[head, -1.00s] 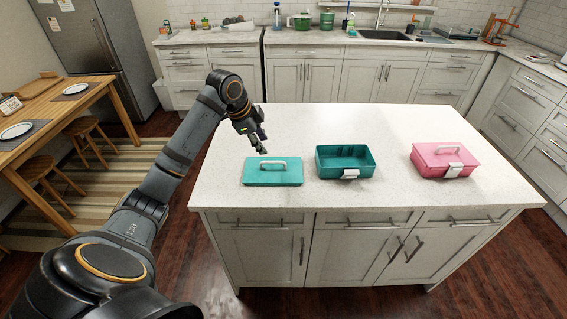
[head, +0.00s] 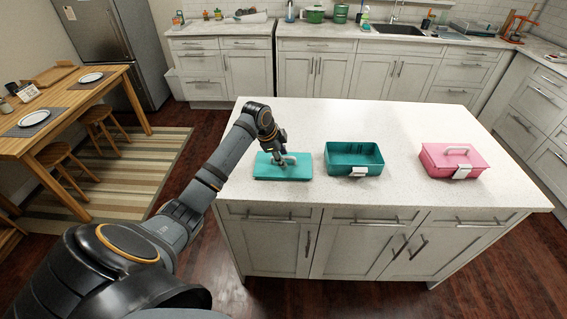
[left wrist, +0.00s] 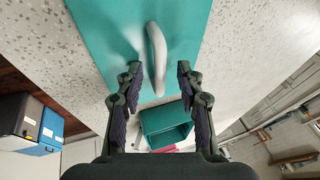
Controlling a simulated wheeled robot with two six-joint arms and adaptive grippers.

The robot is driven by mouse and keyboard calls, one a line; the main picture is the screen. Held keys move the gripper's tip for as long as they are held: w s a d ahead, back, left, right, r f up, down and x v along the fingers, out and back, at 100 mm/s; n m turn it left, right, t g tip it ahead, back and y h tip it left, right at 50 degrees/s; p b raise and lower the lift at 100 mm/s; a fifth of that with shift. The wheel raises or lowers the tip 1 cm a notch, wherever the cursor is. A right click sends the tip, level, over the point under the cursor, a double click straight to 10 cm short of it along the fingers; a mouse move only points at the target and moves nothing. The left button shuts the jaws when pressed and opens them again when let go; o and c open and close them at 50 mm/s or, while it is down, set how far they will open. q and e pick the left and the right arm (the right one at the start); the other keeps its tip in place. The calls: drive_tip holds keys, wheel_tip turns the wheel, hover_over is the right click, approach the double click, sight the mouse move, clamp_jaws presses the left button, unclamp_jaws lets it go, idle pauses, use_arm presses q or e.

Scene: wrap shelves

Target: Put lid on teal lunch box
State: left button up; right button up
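The teal lid (head: 264,172) lies flat on the island top, with a pale arched handle (left wrist: 157,50) on it. The open teal lunch box (head: 355,158) stands to its right, with a white latch on its front; it also shows in the left wrist view (left wrist: 166,122). My left gripper (head: 284,160) is low over the lid at the handle. In the left wrist view its two fingers (left wrist: 159,72) are apart, with the handle lying between and ahead of the tips and a gap on each side. My right gripper is out of view.
A closed pink lunch box (head: 453,160) stands farther right on the white island top (head: 360,116). The island top behind the boxes is clear. A wooden table (head: 70,105) with plates stands at the left, and counters run along the back.

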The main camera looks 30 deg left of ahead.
use_arm(q)
clamp_jaws()
drive_tip(key=shift+r, duration=0.15)
